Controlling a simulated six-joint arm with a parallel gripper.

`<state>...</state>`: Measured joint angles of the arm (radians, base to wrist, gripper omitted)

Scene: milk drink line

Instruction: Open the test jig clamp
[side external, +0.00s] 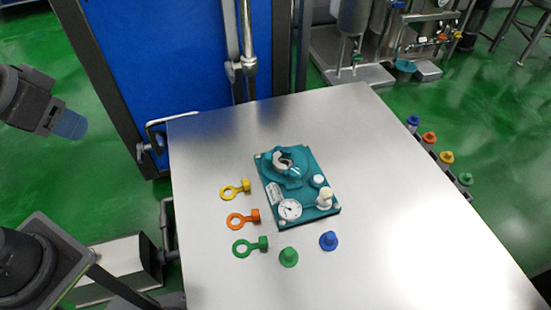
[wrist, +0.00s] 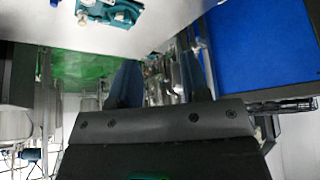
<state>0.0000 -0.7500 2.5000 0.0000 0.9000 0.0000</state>
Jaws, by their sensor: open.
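The test jig is a teal plate (side external: 318,178) lying on the steel table. Its clamp (side external: 283,161), a pale, ring-like part on a round teal base, sits toward the plate's back left. I cannot tell whether the clamp is open or shut. The jig also shows, cut off, at the top edge of the wrist view (wrist: 122,10). My gripper (side external: 70,125) is at the far left, in the air beyond the table's left edge and well apart from the jig. In the wrist view its two dark blue fingers (wrist: 160,78) stand apart with nothing between them.
The steel table (side external: 420,220) is mostly clear on its right. Yellow (side external: 235,189), orange (side external: 243,218) and green (side external: 250,246) ring-handled pieces lie left of the jig. A green knob (side external: 288,257) and a blue knob (side external: 329,241) stand in front. A metal handle (side external: 160,125) is at the back left edge.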

